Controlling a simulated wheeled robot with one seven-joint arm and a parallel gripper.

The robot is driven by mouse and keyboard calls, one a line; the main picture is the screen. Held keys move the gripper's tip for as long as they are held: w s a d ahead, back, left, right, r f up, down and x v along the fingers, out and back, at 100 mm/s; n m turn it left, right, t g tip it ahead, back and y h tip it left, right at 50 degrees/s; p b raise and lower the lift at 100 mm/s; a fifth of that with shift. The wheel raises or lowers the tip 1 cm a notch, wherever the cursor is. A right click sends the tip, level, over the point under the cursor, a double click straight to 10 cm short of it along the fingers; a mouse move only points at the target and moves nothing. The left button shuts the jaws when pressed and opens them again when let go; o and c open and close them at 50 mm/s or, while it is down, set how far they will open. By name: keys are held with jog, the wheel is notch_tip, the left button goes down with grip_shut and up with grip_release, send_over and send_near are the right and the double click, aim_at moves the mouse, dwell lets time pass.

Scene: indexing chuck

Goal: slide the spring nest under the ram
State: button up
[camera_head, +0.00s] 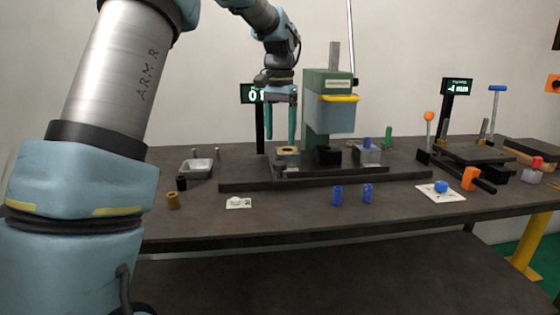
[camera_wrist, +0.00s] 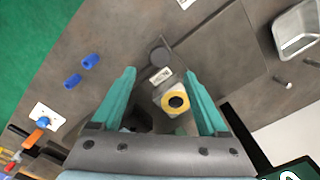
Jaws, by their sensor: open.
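The press has a green column (camera_head: 315,100) and a grey ram head (camera_head: 337,118) with a yellow bar. On the slide (camera_head: 310,172) below it sit three nests: one with a yellow ring (camera_head: 287,151) at left, a black one (camera_head: 328,156) under the ram head, and a pale one with a blue piece (camera_head: 368,153) at right. No readable label says which is the spring nest; the blue piece resembles the blue cylinders on the table. My gripper (camera_head: 281,138) is open, pointing down above the yellow-ringed nest. In the wrist view that nest (camera_wrist: 175,102) shows between the open fingers (camera_wrist: 160,72), which appear empty.
Two blue cylinders (camera_head: 337,194) (camera_head: 367,192) and a white card (camera_head: 239,202) lie in front of the base plate. A metal tray (camera_head: 196,166) stands at left. A lever fixture (camera_head: 470,153) stands at right. The front table strip is mostly clear.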

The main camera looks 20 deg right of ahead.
aim_at(280, 163)
notch_tip(280, 163, down, 8)
jog(key=shift+r+p, duration=0.1)
jog(key=shift+p, duration=0.3)
grip_shut()
dwell(0.5)
dwell(0.8)
